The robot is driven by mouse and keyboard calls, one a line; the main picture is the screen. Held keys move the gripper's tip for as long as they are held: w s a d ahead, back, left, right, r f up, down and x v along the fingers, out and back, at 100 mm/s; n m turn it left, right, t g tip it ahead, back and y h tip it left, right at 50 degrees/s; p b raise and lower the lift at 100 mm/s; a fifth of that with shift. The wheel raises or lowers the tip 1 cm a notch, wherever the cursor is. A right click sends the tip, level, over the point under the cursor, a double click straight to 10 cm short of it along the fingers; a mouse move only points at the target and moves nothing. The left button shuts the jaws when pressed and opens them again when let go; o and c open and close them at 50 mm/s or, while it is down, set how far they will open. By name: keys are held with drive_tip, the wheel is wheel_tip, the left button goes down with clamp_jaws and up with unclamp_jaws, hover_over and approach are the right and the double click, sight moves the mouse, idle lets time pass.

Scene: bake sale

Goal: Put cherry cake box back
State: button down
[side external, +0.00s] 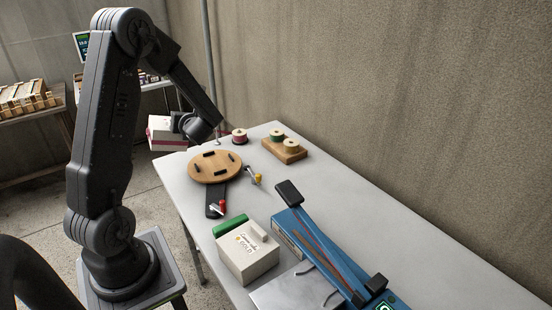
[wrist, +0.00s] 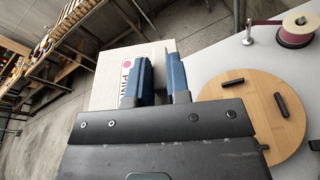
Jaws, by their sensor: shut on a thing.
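A white cake box with a pink band (side external: 163,140) is held in the air by my gripper (side external: 180,124), out past the table's far left edge. In the wrist view the box (wrist: 107,92) shows a pink dot and lettering that starts "PIN"; the rest is hidden. Another box, cream with the word "GOLD" (side external: 246,254), stands on the near part of the table.
A shelf of wooden crates (side external: 25,97) stands at the back left.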

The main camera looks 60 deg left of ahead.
drive_tip(key=w+d+f+m+t+h, duration=0.15)
drive_tip(key=w+d+t, duration=0.35)
drive_tip(key=w+d, duration=0.5)
drive_tip(key=w+d+m+t+h, duration=0.3)
drive_tip(key=w+d+t, duration=0.25)
drive_tip(key=w, duration=0.95)
drive_tip(key=shift+g, duration=0.25)
drive_tip(key=shift+w+d+f, duration=1.4)
drive_tip(key=shift+d+f, duration=0.35)
drive_tip(key=shift+f, duration=0.05)
drive_tip(key=shift+w+d+f, duration=1.4)
drive_tip(key=shift+d+f, duration=0.3)
drive_tip(key=shift+f, duration=0.05)
drive_tip(key=shift+w+d+f, duration=1.4)
drive_tip(key=shift+d+f, duration=0.35)
drive_tip(key=shift+f, duration=0.05)
drive_tip(key=shift+f, duration=0.1)
drive_tip(key=c, duration=1.5)
unclamp_jaws()
drive_tip(key=shift+f, duration=0.15)
drive_tip(key=shift+c, duration=0.2)
drive_tip(key=o, duration=0.4)
drive_tip(key=shift+o, duration=0.2)
